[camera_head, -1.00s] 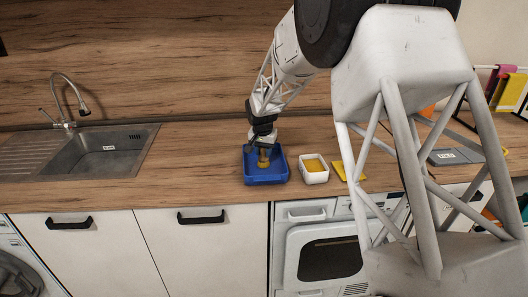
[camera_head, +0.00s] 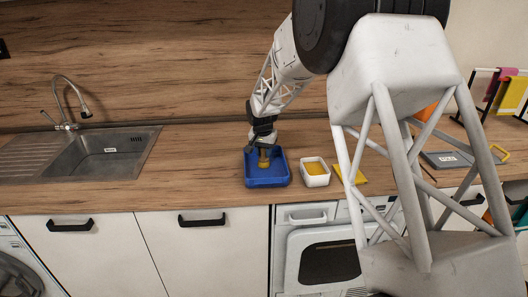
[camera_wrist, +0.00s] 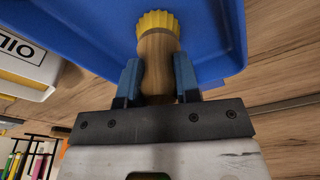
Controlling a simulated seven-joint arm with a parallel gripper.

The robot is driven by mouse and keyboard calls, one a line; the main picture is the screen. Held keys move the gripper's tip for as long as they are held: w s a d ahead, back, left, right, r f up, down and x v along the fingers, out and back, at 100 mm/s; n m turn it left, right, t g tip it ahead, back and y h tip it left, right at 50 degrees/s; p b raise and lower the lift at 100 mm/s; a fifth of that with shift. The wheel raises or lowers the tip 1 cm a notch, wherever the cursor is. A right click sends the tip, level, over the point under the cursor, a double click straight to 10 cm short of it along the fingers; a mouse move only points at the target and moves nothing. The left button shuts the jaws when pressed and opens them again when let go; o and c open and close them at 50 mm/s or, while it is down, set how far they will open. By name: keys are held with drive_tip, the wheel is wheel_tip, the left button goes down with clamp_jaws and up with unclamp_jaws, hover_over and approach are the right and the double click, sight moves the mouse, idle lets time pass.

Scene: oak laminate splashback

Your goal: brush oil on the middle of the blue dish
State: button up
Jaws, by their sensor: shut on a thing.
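The blue dish (camera_head: 267,181) stands on the wooden counter near its front edge; it also fills the top of the wrist view (camera_wrist: 90,28). My gripper (camera_head: 264,149) is over the dish and shut on the wooden handle of a brush (camera_head: 264,160). In the wrist view, the brush (camera_wrist: 157,60) sits between my two blue-grey fingers (camera_wrist: 158,82), with its yellow bristles toward the dish. Whether the bristles touch the dish floor I cannot tell. A white oil container (camera_head: 316,178) with yellow contents stands just right of the dish; its "OIL" label shows in the wrist view (camera_wrist: 22,50).
A yellow flat piece (camera_head: 350,174) lies right of the oil container. A sink (camera_head: 100,155) is at the left, with clear counter (camera_head: 195,165) between it and the dish. A grey board (camera_head: 445,160) and a rack with coloured cloths (camera_head: 505,92) are at the right.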

drive_tip(key=shift+w, duration=0.1)
drive_tip(key=shift+w+a+f, duration=0.1)
drive_tip(key=shift+w, duration=0.75)
drive_tip(key=shift+w+f, duration=0.1)
drive_tip(key=shift+w, duration=0.1)
drive_tip(key=shift+w+a, duration=0.15)
drive_tip(key=shift+w, duration=0.65)
drive_tip(key=shift+s, duration=0.15)
idle(0.3)
drive_tip(key=shift+s, duration=0.8)
drive_tip(key=shift+s+r, duration=0.2)
drive_tip(key=shift+s, duration=0.1)
drive_tip(key=shift+s, duration=0.7)
